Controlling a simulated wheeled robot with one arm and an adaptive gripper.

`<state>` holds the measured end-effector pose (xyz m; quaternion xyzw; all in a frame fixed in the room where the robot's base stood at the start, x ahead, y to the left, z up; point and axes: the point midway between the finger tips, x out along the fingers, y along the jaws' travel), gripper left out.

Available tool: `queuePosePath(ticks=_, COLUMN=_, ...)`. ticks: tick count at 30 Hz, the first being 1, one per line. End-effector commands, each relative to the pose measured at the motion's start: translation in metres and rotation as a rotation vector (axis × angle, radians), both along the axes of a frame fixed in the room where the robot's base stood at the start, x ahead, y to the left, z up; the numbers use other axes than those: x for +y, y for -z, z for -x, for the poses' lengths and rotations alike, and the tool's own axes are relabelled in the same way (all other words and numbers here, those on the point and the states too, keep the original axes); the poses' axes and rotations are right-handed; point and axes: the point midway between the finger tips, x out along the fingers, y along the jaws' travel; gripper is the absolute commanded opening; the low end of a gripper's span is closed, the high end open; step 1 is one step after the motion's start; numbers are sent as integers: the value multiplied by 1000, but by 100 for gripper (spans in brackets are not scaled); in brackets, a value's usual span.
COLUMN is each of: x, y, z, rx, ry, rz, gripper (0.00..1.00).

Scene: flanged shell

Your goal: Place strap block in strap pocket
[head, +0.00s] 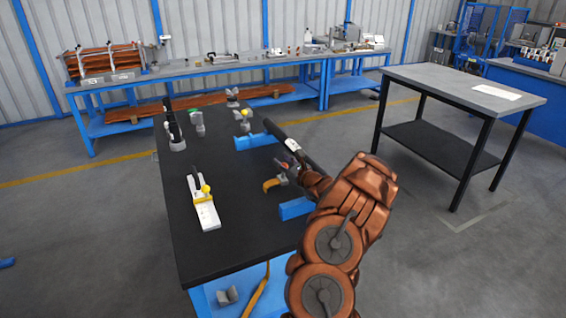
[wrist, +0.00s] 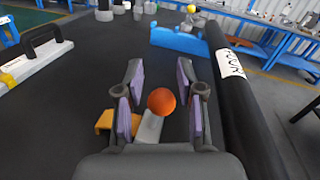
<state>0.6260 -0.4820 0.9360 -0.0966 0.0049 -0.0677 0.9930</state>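My gripper (wrist: 160,92) is open over the black table, its two purple-padded fingers on either side of an orange ball knob (wrist: 161,101). A light grey bar (wrist: 150,127) shows under the knob; I cannot tell for sure whether this is the strap block. A gap shows between the knob and each finger. A yellow-orange curved piece (wrist: 104,121) lies just left of the fingers, and also shows in the head view (head: 271,184). In the head view my gripper (head: 283,168) is small and partly hidden. I cannot make out the strap pocket.
A black cylinder (wrist: 243,98) with a white label lies close to the right of my gripper. Blue cradles (head: 256,141) (head: 296,208) stand by it. A white plate (head: 207,212) with a yellow knob is left. The table middle (head: 237,180) is clear.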

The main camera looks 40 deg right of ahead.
Motion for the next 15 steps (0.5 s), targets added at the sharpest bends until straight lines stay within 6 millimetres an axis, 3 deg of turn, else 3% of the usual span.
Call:
queuePosePath(ticks=4, x=-1, y=2, z=1, rx=2, ry=2, rz=-2, gripper=56)
queuePosePath(ticks=15, x=-1, y=2, z=1, rx=3, ry=4, rz=-3, gripper=56)
